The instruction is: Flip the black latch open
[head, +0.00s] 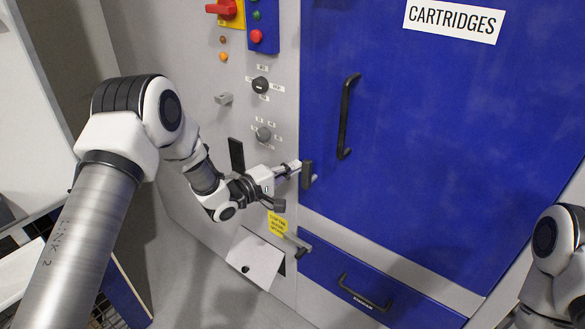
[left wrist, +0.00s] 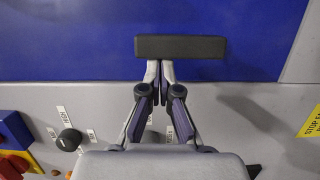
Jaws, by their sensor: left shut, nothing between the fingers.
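The black latch (head: 307,175) is a short dark bar at the left edge of the blue door, standing upright along the seam with the grey panel. In the left wrist view the latch (left wrist: 180,46) lies crosswise just beyond the fingertips. My left gripper (head: 297,166) is shut and empty, with its tips at the panel side of the latch's upper part. The tips (left wrist: 160,68) meet the bar's edge in the wrist view; I cannot tell whether they touch. Of my right arm only links show at the right edge; its gripper is out of view.
The blue door (head: 420,130) has a long black handle (head: 347,115). Below is a blue drawer (head: 325,275) with a handle. The grey panel carries rotary knobs (head: 260,85), a red switch (head: 222,8), a yellow label (head: 277,223) and a tilted white flap (head: 255,258).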

